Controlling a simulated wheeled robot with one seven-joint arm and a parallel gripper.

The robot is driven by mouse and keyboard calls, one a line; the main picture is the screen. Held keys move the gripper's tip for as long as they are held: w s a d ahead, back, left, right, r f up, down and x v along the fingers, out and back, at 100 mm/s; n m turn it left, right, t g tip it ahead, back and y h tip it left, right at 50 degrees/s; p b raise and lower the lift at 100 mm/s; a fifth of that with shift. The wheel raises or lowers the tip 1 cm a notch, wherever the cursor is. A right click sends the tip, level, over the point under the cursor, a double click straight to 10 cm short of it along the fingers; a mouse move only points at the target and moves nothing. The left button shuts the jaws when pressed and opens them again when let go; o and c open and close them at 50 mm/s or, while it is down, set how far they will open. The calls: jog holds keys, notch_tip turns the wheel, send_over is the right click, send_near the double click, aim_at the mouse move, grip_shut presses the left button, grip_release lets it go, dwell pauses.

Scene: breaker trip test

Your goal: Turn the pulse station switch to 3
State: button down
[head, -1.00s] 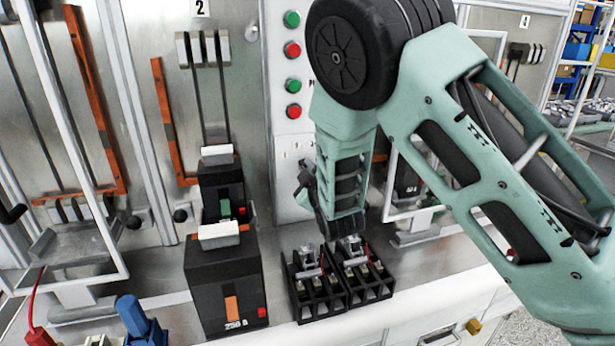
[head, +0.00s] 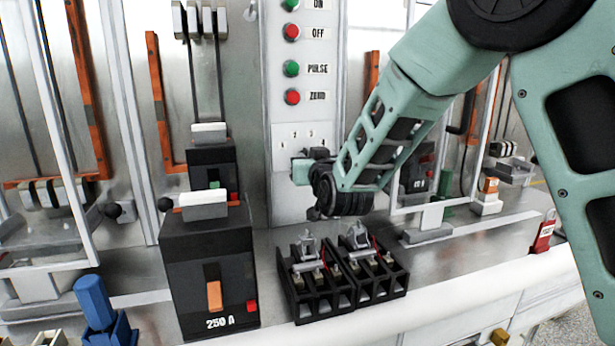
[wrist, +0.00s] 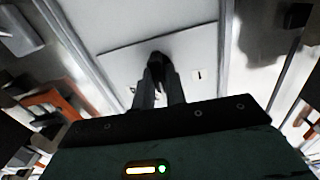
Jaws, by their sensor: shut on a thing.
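The pulse station is the pale upright panel (head: 287,208) behind the workbench, with ON, OFF, PULSE and ZERO buttons above a numbered scale (head: 303,136). My gripper (wrist: 160,72) is at this panel, below the numbers, and its fingers are shut on the dark switch knob (wrist: 158,57). A single mark that looks like a 1 (wrist: 199,75) shows right of the fingers in the wrist view. In the head view my wrist and gripper body hide the switch, so I cannot tell which number it points to.
A large black 250 A breaker (head: 208,270) stands left of the panel, with a smaller one behind it. Two black open-topped blocks (head: 315,283) sit on the bench below my wrist.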

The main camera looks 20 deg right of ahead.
jog(key=shift+f+m+b, duration=0.15)
jog(key=shift+m+b, duration=1.45)
jog(key=shift+b, duration=0.1)
jog(key=c, duration=1.4)
grip_release()
jog(key=shift+c, duration=0.2)
jog(key=shift+s, duration=0.1)
jog(key=s+b, duration=0.2)
jog(key=s, duration=1.5)
jog(key=shift+s, duration=0.1)
